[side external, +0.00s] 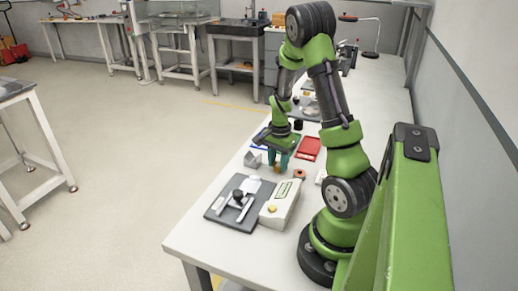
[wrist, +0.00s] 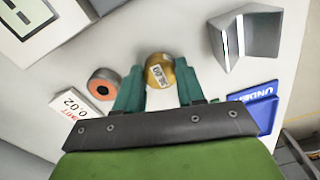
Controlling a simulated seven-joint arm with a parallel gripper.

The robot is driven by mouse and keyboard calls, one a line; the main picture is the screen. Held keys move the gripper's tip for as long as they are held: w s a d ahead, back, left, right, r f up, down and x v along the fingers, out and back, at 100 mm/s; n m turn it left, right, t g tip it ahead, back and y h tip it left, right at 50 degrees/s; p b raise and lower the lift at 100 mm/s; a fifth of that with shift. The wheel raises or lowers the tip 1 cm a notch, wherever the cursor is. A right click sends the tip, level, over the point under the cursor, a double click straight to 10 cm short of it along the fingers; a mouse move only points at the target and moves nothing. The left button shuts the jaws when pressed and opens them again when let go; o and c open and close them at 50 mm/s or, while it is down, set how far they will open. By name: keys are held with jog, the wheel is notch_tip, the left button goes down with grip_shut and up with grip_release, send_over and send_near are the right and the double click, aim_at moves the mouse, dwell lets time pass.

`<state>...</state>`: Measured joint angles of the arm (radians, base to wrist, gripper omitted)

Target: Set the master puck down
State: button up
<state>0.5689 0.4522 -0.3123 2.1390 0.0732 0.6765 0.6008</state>
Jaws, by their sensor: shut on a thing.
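The master puck (wrist: 160,71) is a short brass-coloured cylinder with a white printed label; the print is too small to read surely. My gripper (wrist: 159,88) has teal fingers and is shut on it, one finger on each side. In the side external view, my gripper (side external: 278,160) points down over the white bench, with the puck (side external: 277,169) low between its fingertips. I cannot tell whether the puck touches the bench top.
A grey puck with an orange centre (wrist: 102,84) and a white card (wrist: 72,104) lie left of my gripper. A grey angled block (wrist: 244,38) and a blue tray (wrist: 256,106) are right. The side external view shows a red tray (side external: 309,148), display box (side external: 282,205) and dark fixture plate (side external: 219,207).

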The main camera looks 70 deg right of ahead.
aim_at(278, 165)
jog(key=o, duration=1.2)
jog(key=shift+f, duration=0.1)
jog(key=shift+c, duration=0.2)
notch_tip(278, 165, up, 12)
jog(key=w+a+r+n+t, duration=0.2)
jog(key=a+r+n, duration=0.2)
jog(key=a, duration=0.3)
jog(key=w+a+r+n+t, duration=0.2)
jog(key=w+a+r+n, duration=0.15)
jog(key=a, duration=0.45)
jog(key=s+a+r+n+t+y, duration=0.1)
jog(key=s+a+r+n, duration=0.1)
jog(key=a+n, duration=0.2)
jog(key=s+a+r+n+t+y, duration=0.1)
jog(key=a+n, duration=0.4)
jog(key=a, duration=0.5)
jog(key=shift+s+r+t, duration=0.6)
jog(key=shift+s, duration=0.4)
jog(key=shift+n, duration=0.25)
